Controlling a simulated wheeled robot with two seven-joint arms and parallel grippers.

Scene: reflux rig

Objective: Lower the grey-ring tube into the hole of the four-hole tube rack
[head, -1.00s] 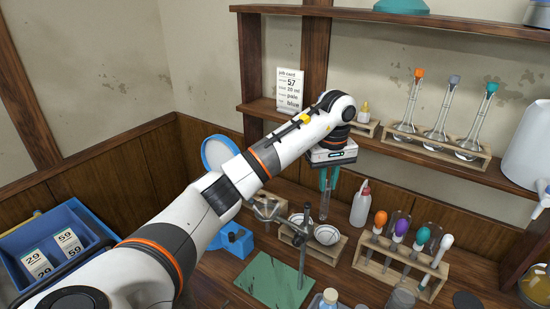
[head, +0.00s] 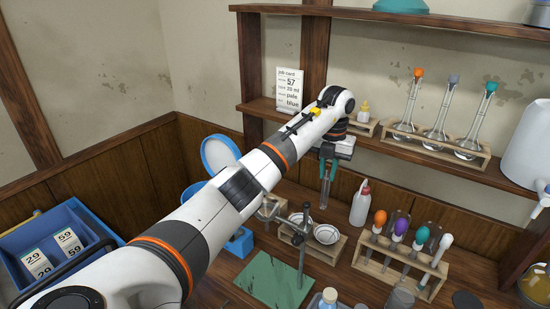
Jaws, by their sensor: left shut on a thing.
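My left gripper (head: 328,178) has green fingers pointing down and is shut on a clear glass tube (head: 324,195), which hangs upright above the bench. A grey ring on this tube is too small to make out. The wooden rack (head: 392,278) at the lower right holds several items with orange, purple, teal and white tops. I cannot tell whether it is the four-hole tube rack, and no empty hole shows clearly. The gripper and tube are left of and behind this rack, apart from it. My right gripper is not in view.
A white squeeze bottle (head: 360,205) stands right of the held tube. The upper shelf (head: 510,180) carries a flask rack (head: 400,133).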

